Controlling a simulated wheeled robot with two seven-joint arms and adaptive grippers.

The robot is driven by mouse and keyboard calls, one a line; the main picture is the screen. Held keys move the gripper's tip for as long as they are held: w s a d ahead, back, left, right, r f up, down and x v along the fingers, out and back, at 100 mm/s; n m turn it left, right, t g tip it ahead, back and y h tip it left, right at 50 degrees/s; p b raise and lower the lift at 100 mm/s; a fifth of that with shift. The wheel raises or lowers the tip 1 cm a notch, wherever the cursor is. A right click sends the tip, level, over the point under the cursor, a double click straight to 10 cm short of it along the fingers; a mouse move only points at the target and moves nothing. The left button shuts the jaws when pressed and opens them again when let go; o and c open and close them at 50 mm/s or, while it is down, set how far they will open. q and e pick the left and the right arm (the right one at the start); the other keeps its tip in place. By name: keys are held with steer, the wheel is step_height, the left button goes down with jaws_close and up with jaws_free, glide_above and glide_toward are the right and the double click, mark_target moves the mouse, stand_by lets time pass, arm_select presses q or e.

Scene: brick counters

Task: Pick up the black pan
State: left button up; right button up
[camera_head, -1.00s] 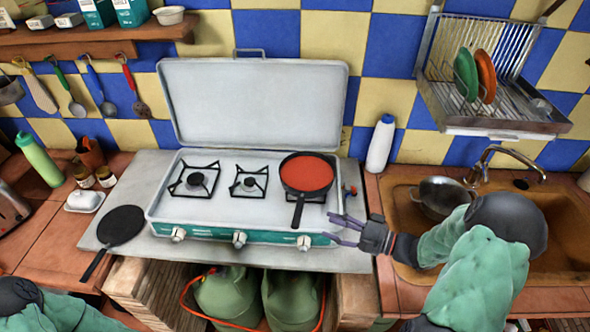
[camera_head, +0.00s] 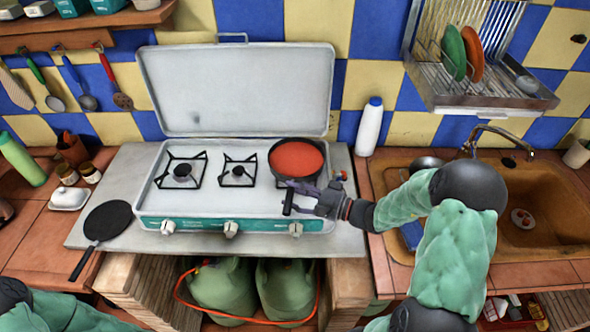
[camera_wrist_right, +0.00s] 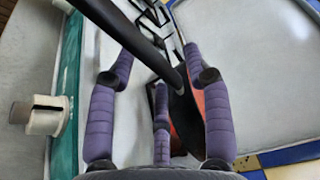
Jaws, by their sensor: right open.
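A black pan with red contents (camera_head: 296,158) sits on the right burner of the stove. A flat black pan (camera_head: 107,219) lies on the counter left of the stove, its handle toward the front. My right gripper (camera_head: 303,193) is at the front of the stove, at the handle of the red-filled pan. In the right wrist view, the dark handle (camera_wrist_right: 135,40) runs between the spread purple fingers of my right gripper (camera_wrist_right: 158,75). That gripper is open and partly hides the handle in the head view. Part of my left arm shows at bottom left, but its gripper is out of view.
The stove (camera_head: 210,205) has its lid (camera_head: 235,90) raised behind the burners. A white bottle (camera_head: 369,127) stands right of it. The sink (camera_head: 545,228) is at the right, below a dish rack (camera_head: 485,92). Gas bottles (camera_head: 220,290) stand below. Two left burners are empty.

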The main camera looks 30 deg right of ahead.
steer(key=shift+x, duration=0.8)
jaws_close()
steer(key=shift+r, duration=0.1)
